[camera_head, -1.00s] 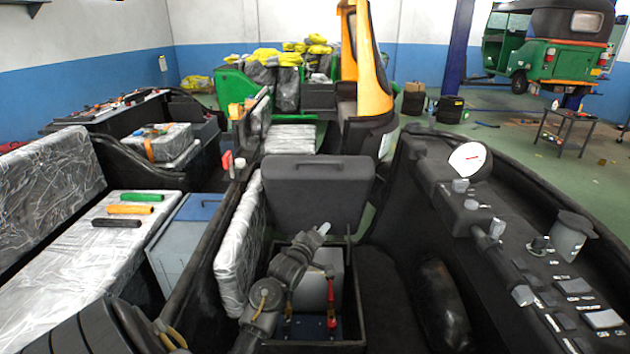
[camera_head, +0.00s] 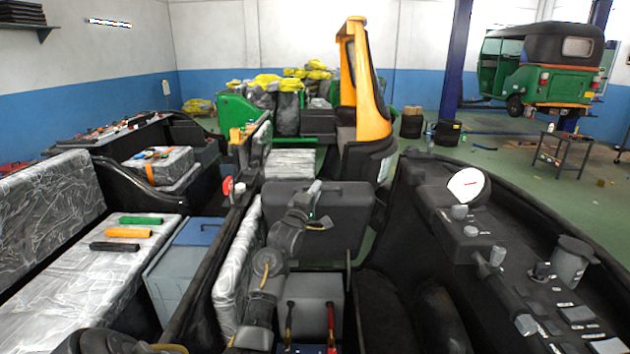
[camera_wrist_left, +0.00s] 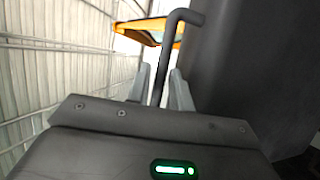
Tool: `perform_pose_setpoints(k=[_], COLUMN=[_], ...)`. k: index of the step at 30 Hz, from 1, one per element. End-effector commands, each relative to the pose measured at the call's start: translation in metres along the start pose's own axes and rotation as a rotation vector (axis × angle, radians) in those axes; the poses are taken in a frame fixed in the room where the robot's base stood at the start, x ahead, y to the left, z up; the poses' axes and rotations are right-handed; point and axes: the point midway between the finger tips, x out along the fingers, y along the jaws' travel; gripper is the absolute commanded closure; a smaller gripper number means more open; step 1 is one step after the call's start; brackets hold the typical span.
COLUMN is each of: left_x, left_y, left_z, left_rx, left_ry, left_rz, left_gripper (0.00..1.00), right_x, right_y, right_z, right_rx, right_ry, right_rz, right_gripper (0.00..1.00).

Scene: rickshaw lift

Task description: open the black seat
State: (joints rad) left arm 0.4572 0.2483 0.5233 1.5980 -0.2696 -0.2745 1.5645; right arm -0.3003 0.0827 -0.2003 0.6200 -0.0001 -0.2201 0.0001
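The black seat (camera_head: 345,215) stands raised behind an open compartment in the head view. A grey box (camera_head: 308,292) with red and yellow handles or leads shows in that compartment. My left gripper (camera_head: 315,187) is in front of the seat's upper edge, its arm covering the seat's left part. In the left wrist view the two fingers (camera_wrist_left: 162,85) stand apart on either side of a bent dark bar (camera_wrist_left: 184,17), with small gaps visible. The seat's dark surface (camera_wrist_left: 240,70) is close at the right. My right gripper is out of view.
A black control panel (camera_head: 520,270) runs along the right. A silver-covered bench (camera_head: 80,290) with green, orange and black grips lies left, beside a grey-blue box (camera_head: 185,260). An orange pillar (camera_head: 368,90) rises behind the seat.

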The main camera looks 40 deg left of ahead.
Motion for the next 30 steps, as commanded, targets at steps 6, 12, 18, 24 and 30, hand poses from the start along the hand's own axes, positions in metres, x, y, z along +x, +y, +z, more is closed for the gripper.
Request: perform_pose_setpoints(k=[6,12,18,24,30], left_x=[0.025,0.030,0.029,0.029,0.030], left_y=[0.001,0.000,0.000,0.000,0.001], left_z=[-0.001,-0.001,-0.002,-0.002,-0.002], left_rx=[-0.001,0.001,0.001,0.001,0.002], left_ry=[0.001,0.001,0.001,0.001,0.002], left_rz=[0.001,0.000,0.000,0.001,0.003], left_gripper=[0.78,0.78,0.80,1.00,1.00], right_x=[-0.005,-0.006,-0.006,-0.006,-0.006], right_y=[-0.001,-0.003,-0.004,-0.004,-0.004], right_z=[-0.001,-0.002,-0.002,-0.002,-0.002], right_rx=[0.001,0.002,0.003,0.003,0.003], right_ry=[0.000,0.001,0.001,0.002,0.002], right_rz=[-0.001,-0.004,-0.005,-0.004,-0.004], right_gripper=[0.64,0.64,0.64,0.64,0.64])
